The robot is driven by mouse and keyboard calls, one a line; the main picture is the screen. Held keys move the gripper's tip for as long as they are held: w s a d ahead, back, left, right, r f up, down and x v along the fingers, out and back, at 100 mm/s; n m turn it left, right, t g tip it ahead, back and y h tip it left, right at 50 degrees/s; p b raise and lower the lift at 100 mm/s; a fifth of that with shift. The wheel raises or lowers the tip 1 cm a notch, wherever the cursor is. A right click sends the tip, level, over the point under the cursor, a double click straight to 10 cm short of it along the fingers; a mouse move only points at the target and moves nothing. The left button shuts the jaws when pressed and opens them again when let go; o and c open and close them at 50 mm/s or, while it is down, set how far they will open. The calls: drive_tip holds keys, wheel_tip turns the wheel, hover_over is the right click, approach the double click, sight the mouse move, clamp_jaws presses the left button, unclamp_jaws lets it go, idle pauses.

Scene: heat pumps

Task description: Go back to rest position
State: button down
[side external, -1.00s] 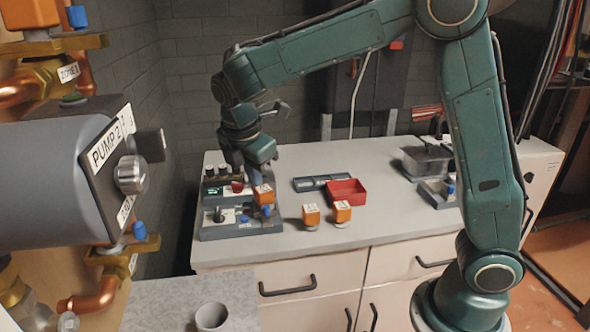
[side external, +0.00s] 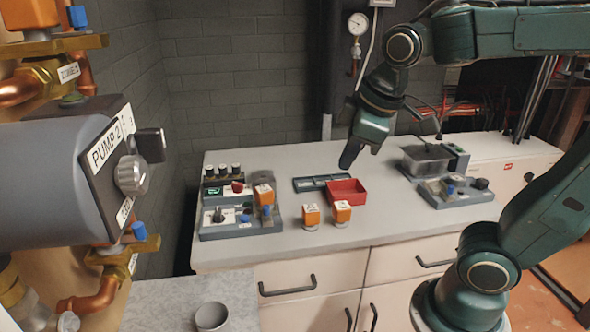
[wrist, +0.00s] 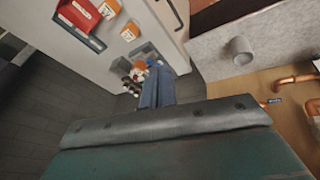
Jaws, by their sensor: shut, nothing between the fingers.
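My gripper (side external: 348,158) is above the back of the white counter, just behind and above the red bin. Its fingers are together and hold nothing. In the wrist view the blue-grey fingers (wrist: 157,88) show closed, pointing away from the camera. My arm reaches in from the right, with the upper links raised near the top of the side view.
The red bin (side external: 346,192) and a dark tray (side external: 310,184) lie on the counter (side external: 290,160). Two orange blocks (side external: 311,215) stand in front. A control station (side external: 240,226) is at the left, another (side external: 455,192) at the right. A grey pump (side external: 50,185) fills the near left.

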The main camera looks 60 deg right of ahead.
drive_tip(key=s+f+m+t, duration=0.1)
drive_tip(key=s+m, duration=0.3)
drive_tip(key=s, duration=0.3)
drive_tip(key=shift+s+a+f+m+y, duration=0.15)
drive_tip(key=shift+a+f+m+y, duration=0.2)
drive_tip(key=shift+m+y, duration=0.05)
